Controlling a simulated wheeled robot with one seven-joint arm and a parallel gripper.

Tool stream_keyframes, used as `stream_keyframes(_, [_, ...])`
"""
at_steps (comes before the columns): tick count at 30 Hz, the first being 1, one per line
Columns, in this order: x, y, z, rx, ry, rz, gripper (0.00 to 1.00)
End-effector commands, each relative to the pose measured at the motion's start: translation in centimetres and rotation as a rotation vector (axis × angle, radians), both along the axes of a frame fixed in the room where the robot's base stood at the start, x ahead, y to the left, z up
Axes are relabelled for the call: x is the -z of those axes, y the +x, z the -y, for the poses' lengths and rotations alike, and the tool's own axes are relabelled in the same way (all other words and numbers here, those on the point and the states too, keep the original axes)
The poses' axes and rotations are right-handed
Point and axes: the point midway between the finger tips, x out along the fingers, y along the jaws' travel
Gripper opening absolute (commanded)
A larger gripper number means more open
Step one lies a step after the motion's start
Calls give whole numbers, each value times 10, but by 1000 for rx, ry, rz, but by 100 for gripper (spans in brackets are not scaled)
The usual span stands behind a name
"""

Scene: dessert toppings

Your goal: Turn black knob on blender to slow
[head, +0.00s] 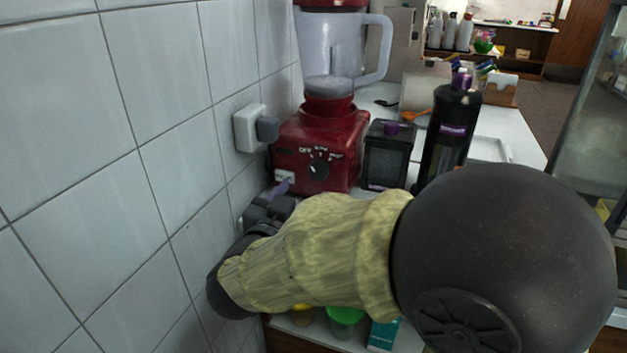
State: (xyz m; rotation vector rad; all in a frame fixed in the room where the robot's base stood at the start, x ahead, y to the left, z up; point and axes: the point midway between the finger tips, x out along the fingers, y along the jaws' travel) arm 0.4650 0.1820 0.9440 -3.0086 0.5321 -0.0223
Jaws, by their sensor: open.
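The red blender (338,130) stands on the counter against the tiled wall, with a clear jug on top. Its black knob (319,169) is on the front face, under white lettering that includes OFF and what look like speed labels. The knob's exact pointing direction is too small to tell. My gripper (279,190) is at the lower left of the blender's front, left of and below the knob. A purple finger shows near the base's lower left corner, and the gripper is open. I cannot tell whether it touches the blender. My arm hides part of the gripper.
A black box with a purple top (388,154) and a tall dark bottle (450,130) stand right of the blender. A plug (267,129) sits in the wall socket at left. Small tubs, one with a green lid (345,315), show below my arm.

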Motion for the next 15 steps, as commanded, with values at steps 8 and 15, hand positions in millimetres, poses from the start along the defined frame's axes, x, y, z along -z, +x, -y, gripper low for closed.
stream_keyframes(8, [1,45,17,2,1,1,59])
stream_keyframes(15, [0,62,23,0,-1,1,59])
